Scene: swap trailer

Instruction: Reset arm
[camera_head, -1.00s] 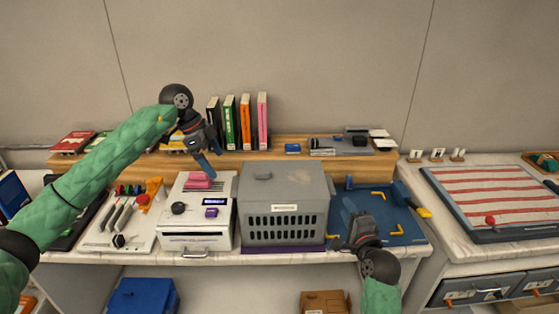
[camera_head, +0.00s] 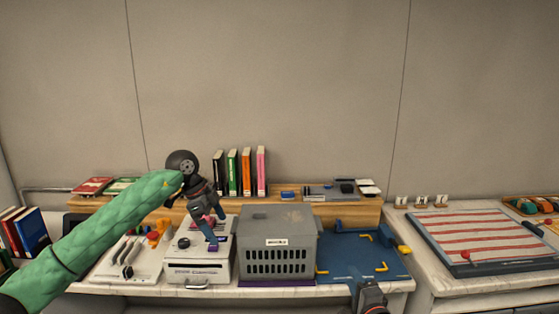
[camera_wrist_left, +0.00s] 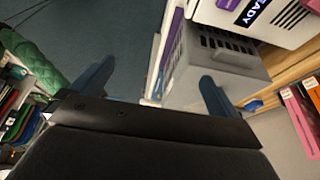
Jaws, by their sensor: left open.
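My left gripper (camera_head: 210,228) hangs from the green-sleeved left arm above the white machine (camera_head: 200,268) with the dark knob. In the left wrist view its two blue fingers (camera_wrist_left: 152,88) are spread wide with nothing between them.
A grey vented crate (camera_head: 278,225) stands between the white machine and the blue board. Upright books (camera_head: 240,172) stand on the wooden shelf (camera_head: 300,207) behind. A red-and-white striped board (camera_head: 475,232) lies on the right counter. The wall above is clear.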

